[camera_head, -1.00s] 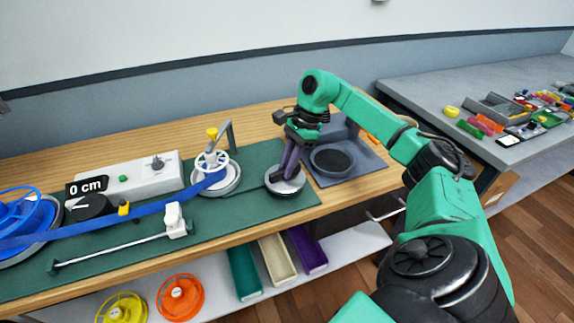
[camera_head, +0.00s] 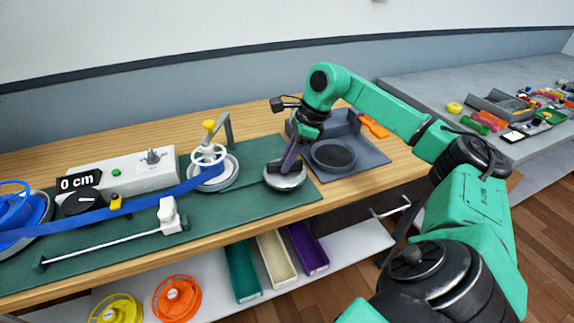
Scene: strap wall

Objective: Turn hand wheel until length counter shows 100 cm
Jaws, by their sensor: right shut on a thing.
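The length counter (camera_head: 79,182) on the left reads "0 cm". A blue strap (camera_head: 140,204) runs from the blue reel (camera_head: 12,207) at the left edge to the white spoked reel (camera_head: 209,156) with a yellow knob above it. A pale grey round wheel (camera_head: 285,181), which looks like the hand wheel, sits at the right end of the green mat. My right gripper (camera_head: 287,167) points down over this wheel with purple fingers and is shut on a part at its top. The fingers hide the gripped part. My left gripper is not in view.
A dark grey stand with a round dish (camera_head: 333,156) is just right of the wheel. Yellow and orange reels (camera_head: 176,297) and several narrow bins (camera_head: 277,257) are on the shelf below. A grey side table (camera_head: 470,85) with small parts stands at right.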

